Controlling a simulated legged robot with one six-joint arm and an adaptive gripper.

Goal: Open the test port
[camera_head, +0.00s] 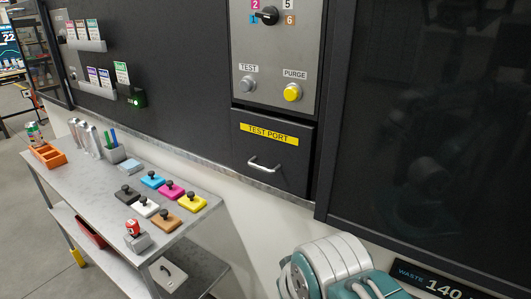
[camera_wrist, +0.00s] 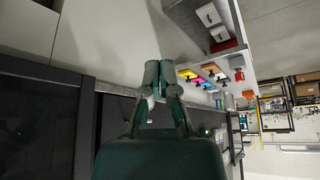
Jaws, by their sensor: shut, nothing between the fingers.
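The test port (camera_head: 270,165) is a dark drawer-like panel with a yellow "TEST PORT" label (camera_head: 268,133) and a pale bar handle (camera_head: 264,166). Its front looks flush with the black machine wall, so it appears closed. My gripper (camera_wrist: 161,72) shows in the wrist view with its two fingertips together and nothing seen between them. The gripper tips are not visible in the head view, where only my folded arm shows at the bottom. I cannot make out the port handle clearly in the wrist view.
A grey control panel with a grey TEST button (camera_head: 247,84), yellow PURGE button (camera_head: 292,92) and black knob (camera_head: 267,16) sits above the port. A metal table (camera_head: 90,190) with coloured stamps, cans and an orange tray stands at left. Floor is open farther left.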

